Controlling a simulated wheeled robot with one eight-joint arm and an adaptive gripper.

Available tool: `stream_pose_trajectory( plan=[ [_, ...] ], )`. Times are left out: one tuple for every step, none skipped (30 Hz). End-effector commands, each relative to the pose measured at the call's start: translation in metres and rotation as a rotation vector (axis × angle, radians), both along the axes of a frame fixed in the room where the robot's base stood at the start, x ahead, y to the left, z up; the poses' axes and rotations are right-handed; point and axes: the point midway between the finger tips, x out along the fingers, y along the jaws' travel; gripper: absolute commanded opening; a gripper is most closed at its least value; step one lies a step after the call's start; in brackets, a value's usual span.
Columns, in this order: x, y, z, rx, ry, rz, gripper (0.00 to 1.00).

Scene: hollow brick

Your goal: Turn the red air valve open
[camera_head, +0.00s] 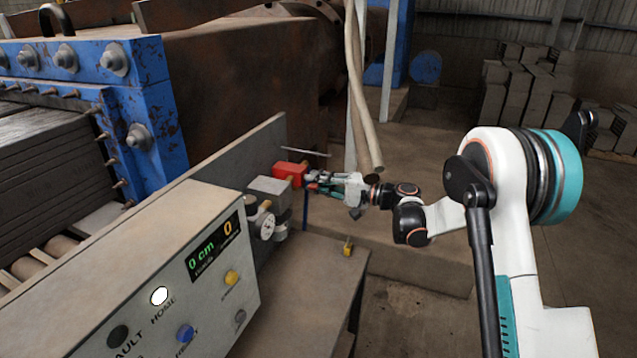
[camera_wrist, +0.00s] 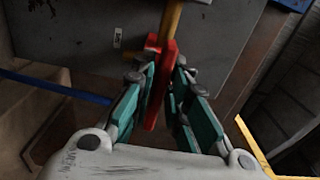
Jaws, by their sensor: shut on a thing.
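The red air valve handle (camera_wrist: 161,77) is a flat red lever on a brass-coloured stem, in front of a grey panel in the wrist view. My gripper (camera_wrist: 163,92) has its teal-padded fingers on either side of the red lever and is shut on it. In the head view my gripper (camera_head: 318,183) reaches in from the right to the valve beside the panel. A red block (camera_head: 289,172) shows there just left of the fingers. The lever itself is small and partly covered by the fingers in that view.
A pressure gauge (camera_head: 267,226) and grey fittings (camera_head: 270,188) sit left of the valve. A control box (camera_head: 165,270) with a display and buttons stands in front. A small yellow item (camera_head: 347,246) rests on the ledge below.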

Motion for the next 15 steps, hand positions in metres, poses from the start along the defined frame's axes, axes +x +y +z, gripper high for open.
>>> stream_pose_trajectory(
  plan=[
    [-0.0008, 0.0002, -0.0012, -0.002, 0.000, 0.002, 0.00],
    [-0.0007, 0.0003, -0.0012, -0.002, 0.000, 0.002, 0.00],
    [-0.0008, 0.0002, -0.0012, -0.002, 0.000, 0.002, 0.00],
    [-0.0008, 0.0002, -0.0012, -0.002, 0.001, 0.002, 0.00],
    [-0.0008, 0.0002, -0.0013, -0.002, 0.001, 0.002, 0.22],
    [-0.0008, 0.0002, -0.0012, -0.002, 0.001, 0.002, 0.30],
    [-0.0008, 0.0002, -0.0011, -0.002, 0.001, 0.002, 0.30],
    [-0.0006, 0.0002, -0.0011, -0.002, 0.001, 0.001, 0.30],
    [-0.0005, 0.0002, -0.0010, -0.002, 0.001, 0.001, 0.30],
    [-0.0006, 0.0002, -0.0009, -0.002, 0.001, 0.001, 0.30],
    [-0.0005, 0.0002, -0.0009, -0.001, 0.000, 0.001, 0.30],
    [-0.0005, 0.0002, -0.0008, -0.001, 0.000, 0.001, 0.30],
    [-0.0004, 0.0001, -0.0007, -0.001, 0.000, 0.001, 0.30],
    [-0.0004, 0.0001, -0.0007, -0.001, 0.001, 0.001, 0.30],
    [-0.0003, -0.0001, -0.0006, -0.001, 0.001, 0.001, 0.30]
  ],
)
